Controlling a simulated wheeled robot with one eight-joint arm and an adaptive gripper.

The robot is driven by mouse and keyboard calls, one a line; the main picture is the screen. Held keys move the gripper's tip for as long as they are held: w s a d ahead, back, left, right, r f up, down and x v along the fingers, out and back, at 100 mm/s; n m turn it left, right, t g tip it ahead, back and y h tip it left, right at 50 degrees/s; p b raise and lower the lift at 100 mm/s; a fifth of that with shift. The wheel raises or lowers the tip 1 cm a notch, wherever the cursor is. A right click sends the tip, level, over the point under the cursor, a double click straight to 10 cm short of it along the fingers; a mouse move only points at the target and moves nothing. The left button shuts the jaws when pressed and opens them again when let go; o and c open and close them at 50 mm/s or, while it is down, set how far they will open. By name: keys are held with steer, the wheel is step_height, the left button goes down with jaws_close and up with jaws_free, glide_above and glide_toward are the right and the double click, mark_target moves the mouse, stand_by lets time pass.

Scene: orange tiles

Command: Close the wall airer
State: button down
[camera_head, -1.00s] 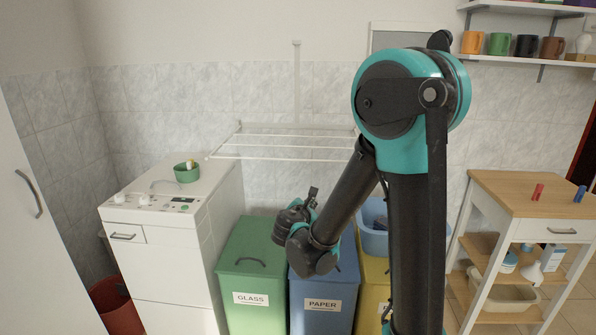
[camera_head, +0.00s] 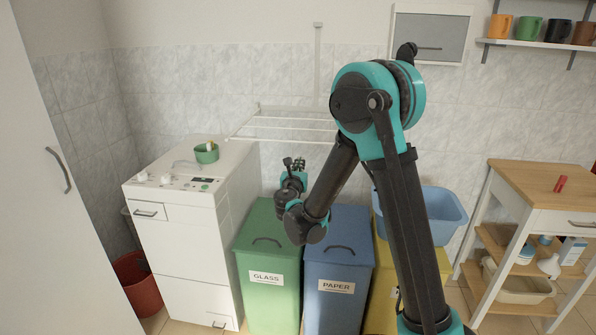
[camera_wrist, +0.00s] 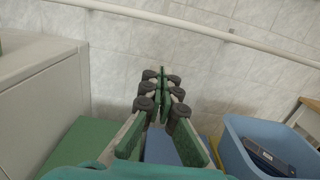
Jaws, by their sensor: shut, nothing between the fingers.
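The white wall airer (camera_head: 285,127) is folded out from the tiled wall, its rack of bars roughly level above the bins. A white vertical rail (camera_head: 318,60) rises on the wall behind it. In the wrist view one airer bar (camera_wrist: 200,30) crosses the top of the picture, beyond my fingers. My gripper (camera_head: 295,163) is below the rack and above the bins, apart from the bars. In the wrist view its fingers (camera_wrist: 163,85) are together with nothing between them. My arm hides the right end of the airer in the head view.
Green glass (camera_head: 265,245), blue paper (camera_head: 338,260) and yellow (camera_head: 433,285) bins stand below. A blue basket (camera_head: 440,215) sits on the yellow bin. A wooden trolley (camera_head: 540,185) is at right.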

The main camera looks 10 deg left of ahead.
steer(key=r, duration=0.1)
steer(key=w+r, duration=0.1)
steer(key=r, duration=0.2)
steer(key=shift+w, duration=0.3)
steer(key=shift+r, duration=0.1)
